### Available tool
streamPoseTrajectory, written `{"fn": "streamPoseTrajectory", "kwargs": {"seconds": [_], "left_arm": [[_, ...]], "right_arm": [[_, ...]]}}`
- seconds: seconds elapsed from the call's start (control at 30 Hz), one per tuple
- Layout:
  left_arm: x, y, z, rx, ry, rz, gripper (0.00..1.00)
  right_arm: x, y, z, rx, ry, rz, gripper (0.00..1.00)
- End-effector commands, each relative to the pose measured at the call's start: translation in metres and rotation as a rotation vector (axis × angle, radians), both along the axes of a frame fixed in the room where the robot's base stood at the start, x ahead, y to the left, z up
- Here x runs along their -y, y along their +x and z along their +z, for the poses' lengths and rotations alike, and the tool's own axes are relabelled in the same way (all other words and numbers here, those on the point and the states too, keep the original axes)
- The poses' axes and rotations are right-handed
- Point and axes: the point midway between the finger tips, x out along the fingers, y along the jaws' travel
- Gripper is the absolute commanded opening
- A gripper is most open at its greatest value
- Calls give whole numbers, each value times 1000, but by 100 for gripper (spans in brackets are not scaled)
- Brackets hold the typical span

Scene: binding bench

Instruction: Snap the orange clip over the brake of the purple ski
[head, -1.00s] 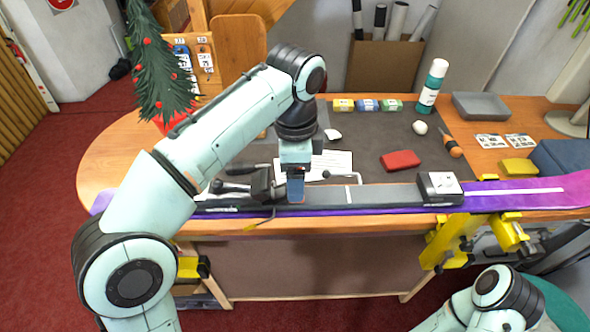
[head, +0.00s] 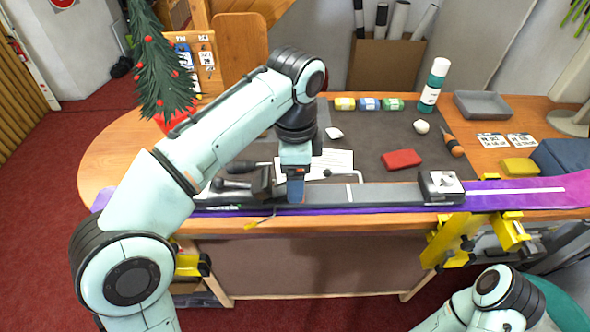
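The purple ski (head: 350,209) lies along the front edge of the bench, with a grey and black binding on top. My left gripper (head: 296,192) points down at the ski just right of the dark binding part (head: 262,188). Its fingers look blue and close together; I cannot tell whether they hold anything. I cannot make out the orange clip. Only part of my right arm shows at the lower right, and its gripper is not visible.
A black and white binding piece (head: 441,187) sits on the ski to the right. A yellow clamp (head: 455,238) stands under it. On the bench behind are a red block (head: 402,159), an orange-handled tool (head: 455,148), a bottle (head: 433,85) and a grey tray (head: 482,104).

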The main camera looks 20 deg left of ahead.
Motion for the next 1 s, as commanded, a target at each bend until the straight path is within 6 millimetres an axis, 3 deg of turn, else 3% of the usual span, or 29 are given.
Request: {"fn": "streamPoseTrajectory", "kwargs": {"seconds": [1.0], "left_arm": [[0, 0, -27, 0, 1, 1, 44]], "right_arm": [[0, -13, -15, -16, 0, 0, 79]]}}
